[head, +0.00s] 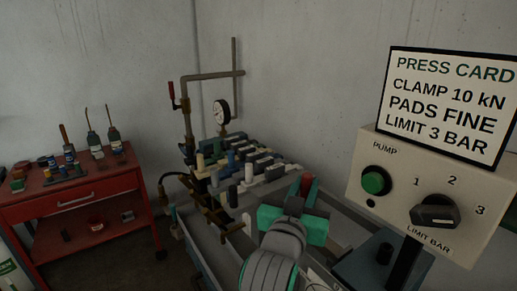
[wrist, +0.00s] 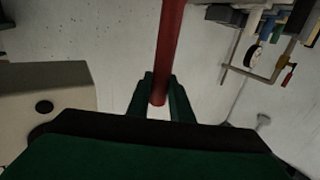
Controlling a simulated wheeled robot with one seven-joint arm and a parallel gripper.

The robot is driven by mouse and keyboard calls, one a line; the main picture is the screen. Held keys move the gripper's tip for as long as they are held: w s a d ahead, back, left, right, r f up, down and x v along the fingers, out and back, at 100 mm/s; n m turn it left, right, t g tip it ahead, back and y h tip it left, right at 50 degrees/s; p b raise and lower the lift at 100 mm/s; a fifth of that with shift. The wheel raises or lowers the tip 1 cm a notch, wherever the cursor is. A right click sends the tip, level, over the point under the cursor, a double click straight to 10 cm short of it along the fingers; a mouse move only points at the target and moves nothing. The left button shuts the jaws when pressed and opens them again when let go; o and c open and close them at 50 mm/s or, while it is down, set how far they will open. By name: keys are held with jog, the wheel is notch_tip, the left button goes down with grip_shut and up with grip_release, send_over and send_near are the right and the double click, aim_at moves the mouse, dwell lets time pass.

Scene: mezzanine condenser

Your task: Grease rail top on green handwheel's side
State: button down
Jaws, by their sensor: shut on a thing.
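My gripper (head: 306,196) is over the right part of the bench, in front of the press card. Its fingers (wrist: 161,92) are shut on a red rod-like tool (wrist: 168,45), which points away from the palm in the wrist view. The tool's red end (head: 306,183) shows above the gripper in the head view; its far end is cut off in the wrist view. I cannot make out a green handwheel in either view. The rail top cannot be told apart with certainty; my arm and gripper cover part of the bench.
A metal bench (head: 205,256) carries a row of dark and pale blocks, brass fittings and a pressure gauge (head: 221,112) on piping. A control box (head: 420,195) with a green button (head: 376,181) and knob stands close at right. A red cart (head: 75,200) with bottles stands left.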

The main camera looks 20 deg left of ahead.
aim_at(306, 177)
jog(key=shift+r, duration=1.5)
